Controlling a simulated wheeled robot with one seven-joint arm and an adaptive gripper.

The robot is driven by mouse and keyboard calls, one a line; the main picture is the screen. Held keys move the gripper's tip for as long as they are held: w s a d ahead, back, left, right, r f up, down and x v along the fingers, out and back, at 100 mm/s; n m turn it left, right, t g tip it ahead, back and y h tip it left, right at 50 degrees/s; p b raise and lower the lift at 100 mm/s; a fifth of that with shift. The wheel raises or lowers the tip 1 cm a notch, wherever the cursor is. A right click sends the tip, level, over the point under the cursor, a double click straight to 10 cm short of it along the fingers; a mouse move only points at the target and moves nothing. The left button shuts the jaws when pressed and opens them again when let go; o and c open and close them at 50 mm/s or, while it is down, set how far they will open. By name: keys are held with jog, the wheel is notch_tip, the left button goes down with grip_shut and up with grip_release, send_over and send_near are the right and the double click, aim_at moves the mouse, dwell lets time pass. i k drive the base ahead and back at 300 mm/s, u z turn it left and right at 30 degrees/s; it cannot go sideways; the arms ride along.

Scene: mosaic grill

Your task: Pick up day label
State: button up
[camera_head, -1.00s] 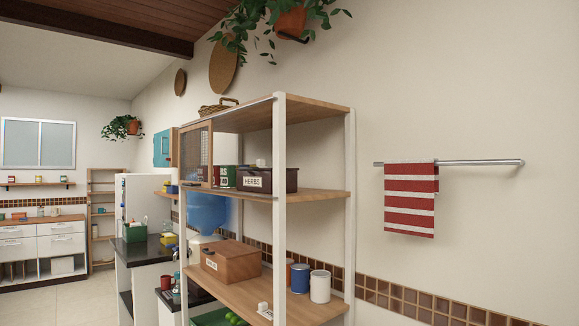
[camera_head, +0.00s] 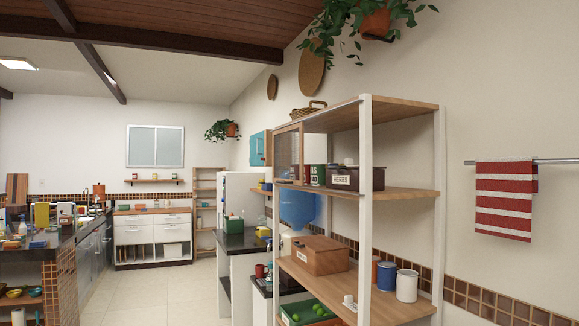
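I cannot make out any thing clearly marked as a day label. A small white object (camera_head: 349,302) sits at the front edge of the lower wooden shelf (camera_head: 385,308); it is too small to read. A dark box (camera_head: 348,179) with a white HERBS label stands on the upper shelf, with another small white object (camera_head: 348,161) on top. A brown wooden box (camera_head: 318,256) with a small label stands on the lower shelf. My gripper is not in view.
The shelf unit's white post (camera_head: 366,200) stands close in front. Blue (camera_head: 386,276) and white (camera_head: 407,285) canisters stand at its right, a green crate (camera_head: 305,312) below. A counter (camera_head: 40,260) with clutter is at the left. Tiled floor (camera_head: 165,295) between is clear.

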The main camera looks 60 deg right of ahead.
aim_at(349, 162)
jog(key=u, duration=0.15)
jog(key=i, duration=0.85)
jog(key=z, duration=2.9)
jog(key=i, duration=0.5)
jog(key=u, duration=0.3)
jog(key=k, duration=0.45)
jog(key=u, duration=1.05)
jog(key=i, duration=0.7)
jog(key=z, duration=1)
jog(key=i, duration=0.6)
jog(key=z, duration=0.75)
